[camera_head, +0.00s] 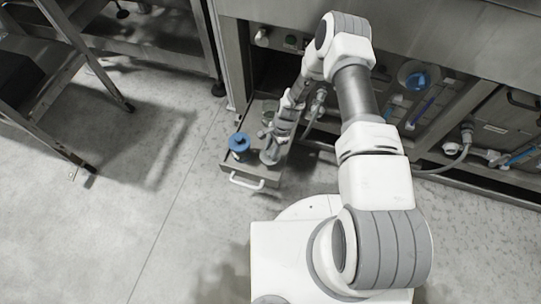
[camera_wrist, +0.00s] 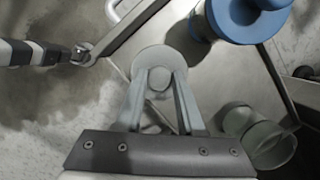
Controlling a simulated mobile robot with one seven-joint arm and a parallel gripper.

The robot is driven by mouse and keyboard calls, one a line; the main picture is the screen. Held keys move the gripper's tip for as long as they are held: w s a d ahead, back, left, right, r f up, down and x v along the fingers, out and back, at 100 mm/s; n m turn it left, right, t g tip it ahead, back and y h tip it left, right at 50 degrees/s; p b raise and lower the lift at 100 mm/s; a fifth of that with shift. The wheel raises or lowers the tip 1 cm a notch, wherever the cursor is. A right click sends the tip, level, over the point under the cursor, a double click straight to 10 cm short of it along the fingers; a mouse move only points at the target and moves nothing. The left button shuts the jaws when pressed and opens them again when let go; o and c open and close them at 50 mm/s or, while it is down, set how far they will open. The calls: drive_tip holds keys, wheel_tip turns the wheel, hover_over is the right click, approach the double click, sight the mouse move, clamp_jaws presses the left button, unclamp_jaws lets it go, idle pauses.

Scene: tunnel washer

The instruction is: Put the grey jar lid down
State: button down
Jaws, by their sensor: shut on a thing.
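My gripper (camera_wrist: 160,95) is shut on the grey jar lid (camera_wrist: 160,62), a pale round disc with a raised knob between the fingertips. In the head view my gripper (camera_head: 271,147) is low over the grey tray (camera_head: 232,168), and the lid (camera_head: 270,158) shows just below it. I cannot tell whether the lid touches the tray. A jar with a blue lid (camera_wrist: 243,22) stands close by, at the upper right in the wrist view; in the head view this blue lid (camera_head: 239,142) is left of my gripper. A greenish open jar (camera_wrist: 262,140) stands at the lower right.
The tray has a white handle (camera_head: 247,182) on its front edge. A steel machine (camera_head: 460,45) with pipes and a hose stands behind and to the right. A metal rack (camera_head: 60,120) is at the left. The floor between is clear.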

drive_tip(key=shift+w+d+b+x, duration=0.15)
drive_tip(key=shift+b+x, duration=0.1)
drive_tip(key=shift+x, duration=0.45)
drive_tip(key=shift+d+b+x, duration=0.1)
drive_tip(key=shift+b+x, duration=0.2)
drive_tip(key=shift+x, duration=0.35)
drive_tip(key=shift+w+d+b+x, duration=0.15)
drive_tip(key=shift+b+x, duration=0.1)
drive_tip(key=shift+x, duration=0.45)
drive_tip(key=shift+s+f, duration=0.1)
drive_tip(key=shift+f, duration=0.1)
drive_tip(key=shift+f, duration=0.15)
drive_tip(key=c, duration=0.5)
unclamp_jaws()
